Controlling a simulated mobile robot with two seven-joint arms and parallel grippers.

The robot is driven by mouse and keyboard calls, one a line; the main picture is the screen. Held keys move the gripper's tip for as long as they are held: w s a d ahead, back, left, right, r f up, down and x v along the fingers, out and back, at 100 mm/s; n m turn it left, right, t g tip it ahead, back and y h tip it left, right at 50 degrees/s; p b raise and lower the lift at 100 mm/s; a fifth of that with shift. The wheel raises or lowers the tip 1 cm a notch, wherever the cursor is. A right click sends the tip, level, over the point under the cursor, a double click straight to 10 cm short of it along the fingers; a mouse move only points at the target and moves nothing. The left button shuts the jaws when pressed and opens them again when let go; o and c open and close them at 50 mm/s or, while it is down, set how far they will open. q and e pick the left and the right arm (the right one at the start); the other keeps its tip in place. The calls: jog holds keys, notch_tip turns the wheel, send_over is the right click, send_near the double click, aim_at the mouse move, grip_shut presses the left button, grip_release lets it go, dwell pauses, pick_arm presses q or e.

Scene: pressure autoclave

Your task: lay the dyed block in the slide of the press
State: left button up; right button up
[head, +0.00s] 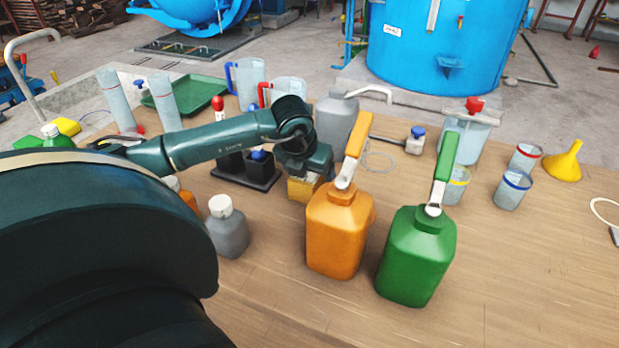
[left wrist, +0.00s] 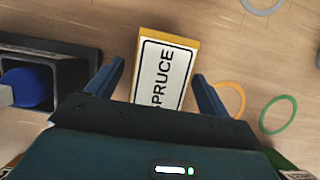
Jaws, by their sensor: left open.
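A yellow-orange block (head: 301,190) stands on the wooden table, just left of the orange jug in the head view. In the left wrist view the block (left wrist: 166,70) carries a white label reading "SPRUCE". My left gripper (head: 306,172) is over the block, and part of the block is hidden by it. In the left wrist view my left gripper (left wrist: 158,72) is open, with one finger on each side of the block and small gaps beside it. My right gripper is not in view. I cannot make out a press or its slide.
An orange jug (head: 335,240) and a green jug (head: 415,262) stand close on the right. A black holder (head: 250,178) with a blue-topped item is left of the block. A grey bottle (head: 227,232) stands nearer. The table's right front is clear.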

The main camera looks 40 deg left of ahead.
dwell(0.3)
pick_arm(q)
jog(key=c, duration=1.3)
